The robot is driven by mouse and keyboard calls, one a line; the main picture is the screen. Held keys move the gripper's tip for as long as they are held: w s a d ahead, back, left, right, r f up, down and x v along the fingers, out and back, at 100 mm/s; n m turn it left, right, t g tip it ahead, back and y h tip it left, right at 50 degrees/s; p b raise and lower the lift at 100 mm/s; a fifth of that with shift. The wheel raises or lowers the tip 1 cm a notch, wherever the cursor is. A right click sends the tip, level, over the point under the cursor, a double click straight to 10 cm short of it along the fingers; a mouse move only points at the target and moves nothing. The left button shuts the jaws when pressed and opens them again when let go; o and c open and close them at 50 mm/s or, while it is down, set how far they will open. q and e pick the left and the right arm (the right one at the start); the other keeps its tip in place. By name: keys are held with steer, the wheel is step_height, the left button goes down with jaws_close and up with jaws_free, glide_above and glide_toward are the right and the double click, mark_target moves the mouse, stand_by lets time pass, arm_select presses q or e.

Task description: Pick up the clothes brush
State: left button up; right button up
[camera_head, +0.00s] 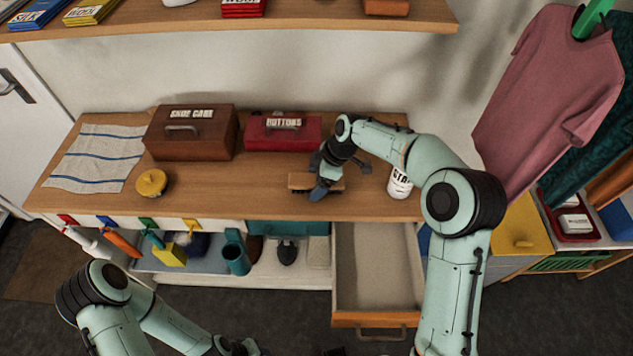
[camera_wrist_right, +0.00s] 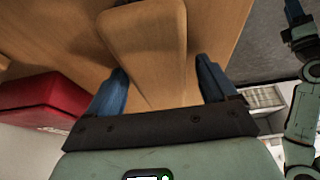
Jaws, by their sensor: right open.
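The clothes brush (camera_head: 299,181) lies on the wooden worktop, in front of the red box; in the head view the right gripper partly covers it. In the right wrist view its smooth wooden back (camera_wrist_right: 145,38) runs into the space between the two blue fingers. My right gripper (camera_head: 320,189) is open, with one finger on each side of the brush; I cannot tell if either touches it. My left gripper (camera_head: 240,347) is low at the bottom edge of the head view, away from the worktop, and its fingers do not show clearly.
A red "BUTTONS" box (camera_head: 283,142) and a brown "SHOE CARE" box (camera_head: 190,145) stand behind. A white can (camera_head: 399,186) stands right of the brush. A yellow round tin (camera_head: 151,183) and striped cloth (camera_head: 98,157) lie left. An open drawer (camera_head: 376,319) juts out below.

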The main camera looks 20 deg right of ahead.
steer(key=c, duration=1.1)
